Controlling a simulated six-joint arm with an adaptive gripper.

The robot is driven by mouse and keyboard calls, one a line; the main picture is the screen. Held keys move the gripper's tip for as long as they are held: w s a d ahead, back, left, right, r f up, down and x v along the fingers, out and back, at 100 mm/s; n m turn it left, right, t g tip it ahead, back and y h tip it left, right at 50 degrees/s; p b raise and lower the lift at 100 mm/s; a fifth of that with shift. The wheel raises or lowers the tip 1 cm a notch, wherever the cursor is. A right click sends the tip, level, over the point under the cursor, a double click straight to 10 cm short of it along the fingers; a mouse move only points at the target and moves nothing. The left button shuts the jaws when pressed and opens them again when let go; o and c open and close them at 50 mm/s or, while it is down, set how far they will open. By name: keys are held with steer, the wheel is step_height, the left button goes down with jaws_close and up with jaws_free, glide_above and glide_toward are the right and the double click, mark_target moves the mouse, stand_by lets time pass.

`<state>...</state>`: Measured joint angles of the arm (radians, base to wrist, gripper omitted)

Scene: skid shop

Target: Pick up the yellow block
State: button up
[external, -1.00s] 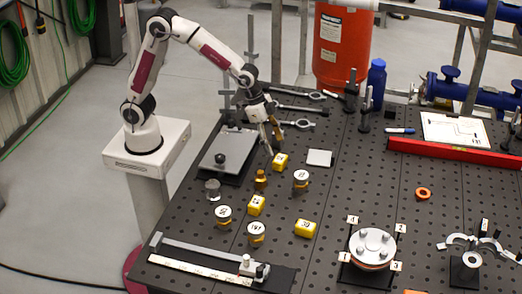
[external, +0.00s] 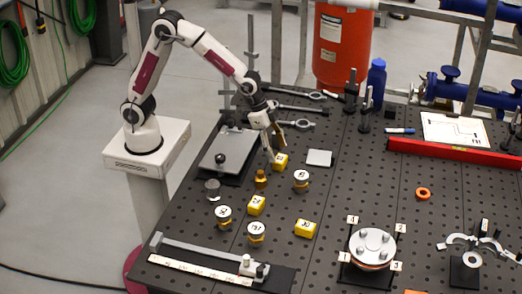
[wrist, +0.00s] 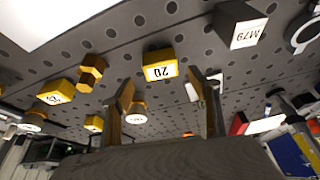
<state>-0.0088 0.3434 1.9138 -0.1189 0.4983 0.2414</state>
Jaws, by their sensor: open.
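Several yellow blocks lie on the dark perforated table. In the external view, the rearmost yellow block (external: 281,162) is right at my gripper (external: 276,155), and others are a middle block (external: 256,206) and a front block (external: 305,229). My gripper is open and points down, its fingertips close above or beside the rearmost block; I cannot tell whether they touch it. In the wrist view, a yellow block marked 20 (wrist: 160,68) shows just beyond and between the fingertips of my gripper (wrist: 164,84). Nothing is held.
A brass hex piece (external: 261,179) and a round labelled piece (external: 301,178) stand close to the rearmost block. A pale square plate (external: 319,158) lies to its right. A grey plate with a knob (external: 230,150) is to the left.

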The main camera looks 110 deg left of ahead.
mark_target(280, 158)
steer(key=shift+s+x, duration=0.2)
steer(key=shift+x, duration=2.45)
steer(key=shift+a, duration=0.15)
steer(key=shift+c, duration=0.3)
steer(key=c, duration=1.2)
